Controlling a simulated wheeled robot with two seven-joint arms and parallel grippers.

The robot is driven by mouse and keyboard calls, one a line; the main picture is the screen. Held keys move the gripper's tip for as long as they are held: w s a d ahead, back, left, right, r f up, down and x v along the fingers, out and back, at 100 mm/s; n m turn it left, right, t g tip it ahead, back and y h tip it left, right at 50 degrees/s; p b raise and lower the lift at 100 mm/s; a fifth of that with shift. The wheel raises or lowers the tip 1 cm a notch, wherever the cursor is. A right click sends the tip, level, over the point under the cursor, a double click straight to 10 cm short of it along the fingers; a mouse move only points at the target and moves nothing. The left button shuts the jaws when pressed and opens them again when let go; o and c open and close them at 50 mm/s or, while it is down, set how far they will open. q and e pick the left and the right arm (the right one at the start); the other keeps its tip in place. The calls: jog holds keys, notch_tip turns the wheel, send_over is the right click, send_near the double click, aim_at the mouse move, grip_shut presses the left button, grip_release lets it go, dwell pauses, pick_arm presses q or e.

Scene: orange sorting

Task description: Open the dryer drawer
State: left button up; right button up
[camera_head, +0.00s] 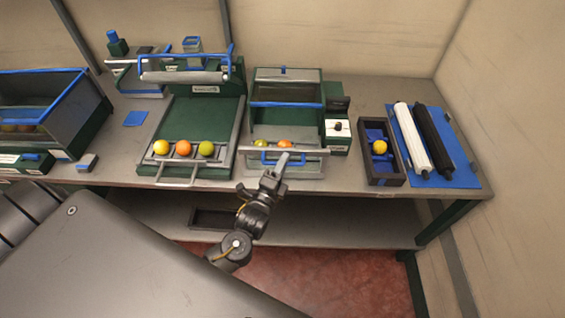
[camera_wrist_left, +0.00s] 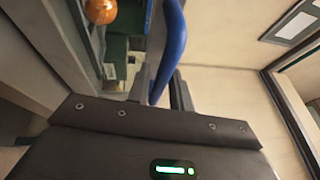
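The dryer (camera_head: 286,92) is a green and grey box with blue trim on the table. Its drawer (camera_head: 310,169) is the grey front tray at its base, with two fruits, one yellow-green and one orange, behind the front. A blue bar handle (camera_head: 268,161) sits on the drawer front. My left gripper (camera_head: 283,160) is at this handle. In the left wrist view the blue bar (camera_wrist_left: 174,45) runs between the two fingers (camera_wrist_left: 161,92), which are close together around it. The fingertips are partly hidden by the bar. My right gripper is not in view.
Left of the dryer is a green tray (camera_head: 205,120) with several fruits and a front handle. To the right are a control box (camera_head: 338,132), a dark bin (camera_head: 384,181) with a yellow fruit, and white (camera_head: 411,135) and black (camera_head: 436,135) rollers on a blue mat. A lower shelf (camera_head: 330,231) runs beneath.

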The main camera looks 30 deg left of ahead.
pick_arm(q)
jog(key=shift+o, duration=1.1)
jog(key=shift+s+f, duration=0.1)
jog(key=shift+s, duration=0.1)
jog(key=s+f+b, duration=0.1)
jog(key=s+b, duration=0.2)
jog(key=s, duration=0.7)
jog(key=shift+s+f, duration=0.15)
jog(key=shift+f, duration=0.15)
jog(key=shift+d, duration=0.1)
